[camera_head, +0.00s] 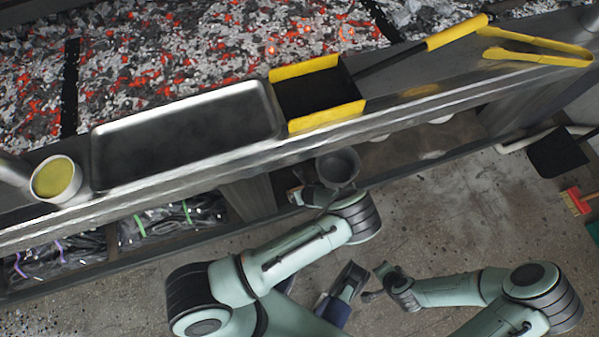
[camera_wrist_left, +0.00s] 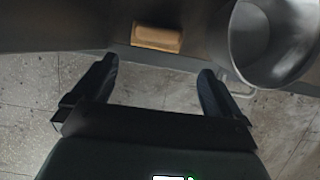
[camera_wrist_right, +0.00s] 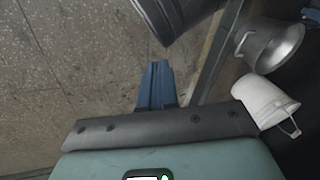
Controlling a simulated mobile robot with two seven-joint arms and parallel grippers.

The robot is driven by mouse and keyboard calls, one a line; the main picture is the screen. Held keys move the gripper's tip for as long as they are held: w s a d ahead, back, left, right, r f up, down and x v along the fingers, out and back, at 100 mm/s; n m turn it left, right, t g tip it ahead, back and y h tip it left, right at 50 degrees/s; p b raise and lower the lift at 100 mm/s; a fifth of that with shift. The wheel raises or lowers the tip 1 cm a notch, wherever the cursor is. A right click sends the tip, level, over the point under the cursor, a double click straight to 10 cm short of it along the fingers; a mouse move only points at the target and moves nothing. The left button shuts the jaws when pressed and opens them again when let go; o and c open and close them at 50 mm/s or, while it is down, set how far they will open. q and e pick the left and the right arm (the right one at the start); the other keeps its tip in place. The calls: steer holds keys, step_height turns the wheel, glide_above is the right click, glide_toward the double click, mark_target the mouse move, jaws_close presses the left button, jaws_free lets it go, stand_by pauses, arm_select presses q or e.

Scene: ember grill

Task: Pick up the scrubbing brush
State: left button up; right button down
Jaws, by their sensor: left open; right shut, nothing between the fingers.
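A tan, wooden-looking block, which looks like the scrubbing brush (camera_wrist_left: 157,38), shows in the left wrist view at the top middle, by the edge of a dark surface. Its bristles cannot be made out, and I cannot pick it out in the head view. My left gripper (camera_wrist_left: 159,74) is open, with the block beyond and roughly between its fingertips, apart from them. In the head view the left gripper (camera_head: 300,197) is beside the grill's front, partly hidden by its arm. My right gripper (camera_wrist_right: 155,85) is shut and empty over the floor.
A metal bucket (camera_wrist_left: 262,38) stands close right of the block; the head view shows a bucket (camera_head: 338,168) under the grill edge. A metal tray (camera_head: 185,135), yellow-handled tools (camera_head: 455,33) and a sauce pot (camera_head: 55,180) rest along the hot grill. A red-and-yellow brush head (camera_head: 577,201) lies far right.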

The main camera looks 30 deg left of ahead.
arm_select(q)
steer(key=b+x, duration=0.1)
steer(key=x, duration=0.3)
steer(key=b+x, duration=0.2)
steer(key=x, duration=0.2)
steer(key=b+x, duration=0.2)
steer(key=x, duration=0.2)
steer(key=shift+s+a+r, duration=0.1)
steer(key=shift+a, duration=0.25)
arm_select(e)
steer(key=s+d+f+g, duration=0.2)
steer(key=s+f+g, duration=0.1)
steer(key=s+f, duration=0.5)
steer(key=shift+f+m, duration=0.2)
steer(key=shift+m, duration=0.2)
arm_select(q)
steer(key=shift+c, duration=0.3)
arm_select(e)
steer(key=shift+w+d, duration=0.1)
arm_select(q)
steer(key=c, duration=0.8)
